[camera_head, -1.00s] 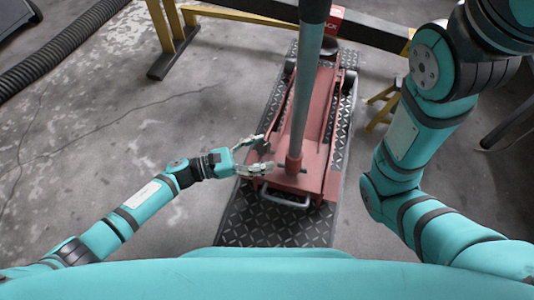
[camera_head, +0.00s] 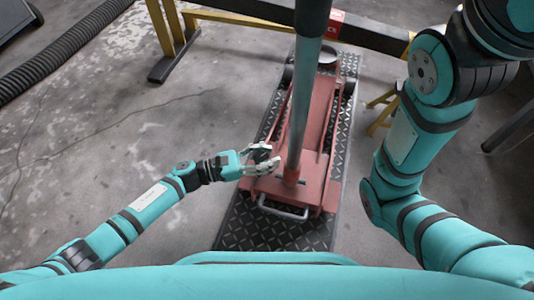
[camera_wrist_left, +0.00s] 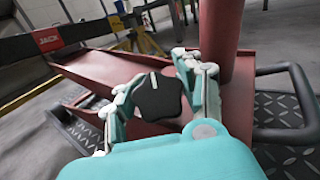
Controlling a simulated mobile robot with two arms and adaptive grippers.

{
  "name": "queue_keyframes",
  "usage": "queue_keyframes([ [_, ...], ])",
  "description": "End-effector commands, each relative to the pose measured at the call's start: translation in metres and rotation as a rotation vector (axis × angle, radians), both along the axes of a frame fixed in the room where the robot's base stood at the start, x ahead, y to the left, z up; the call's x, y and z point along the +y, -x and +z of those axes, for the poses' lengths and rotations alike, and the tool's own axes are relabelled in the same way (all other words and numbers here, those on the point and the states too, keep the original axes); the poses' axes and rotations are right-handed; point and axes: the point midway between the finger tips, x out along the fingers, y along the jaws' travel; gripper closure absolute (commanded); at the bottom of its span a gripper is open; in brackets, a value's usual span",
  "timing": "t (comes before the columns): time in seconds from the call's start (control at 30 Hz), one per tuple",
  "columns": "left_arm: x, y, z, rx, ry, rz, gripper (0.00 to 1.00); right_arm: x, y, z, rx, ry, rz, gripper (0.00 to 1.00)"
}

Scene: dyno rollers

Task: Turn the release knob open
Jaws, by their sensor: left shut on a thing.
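The release knob (camera_wrist_left: 158,97) is a black, lobed star-shaped knob with a pale mark on its face. It shows small and dark in the head view (camera_head: 261,154), at the left side of the red floor jack (camera_head: 312,190), near the foot of its upright handle (camera_head: 303,100). My left gripper (camera_head: 262,159) is shut on the knob, with pale fingertips on both sides of it. The left wrist view shows the fingers (camera_wrist_left: 155,100) around the knob's edge; its stem is hidden. My right arm rises at the right, and its gripper is outside the view.
A metal bar loop (camera_head: 284,208) sticks out at the jack's near end. The jack stands on a dark diamond-plate mat (camera_head: 240,225). A yellow stand (camera_head: 165,40) and a black ribbed hose (camera_head: 60,50) are at the back left. The floor at left is clear.

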Motion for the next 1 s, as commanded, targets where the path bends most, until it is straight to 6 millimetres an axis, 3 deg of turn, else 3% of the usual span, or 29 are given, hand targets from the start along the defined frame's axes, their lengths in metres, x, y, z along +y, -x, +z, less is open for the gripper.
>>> queue_keyframes([
  [0.77,0.001,-0.002,-0.002,0.001,-0.005,0.008,1.0,0.0,0.0,0.0,-0.001,0.0,0.0,0.6],
  [1.0,-0.001,0.0,0.004,0.115,0.031,0.155,1.0,0.0,0.0,0.025,0.001,0.001,0.001,0.6],
])
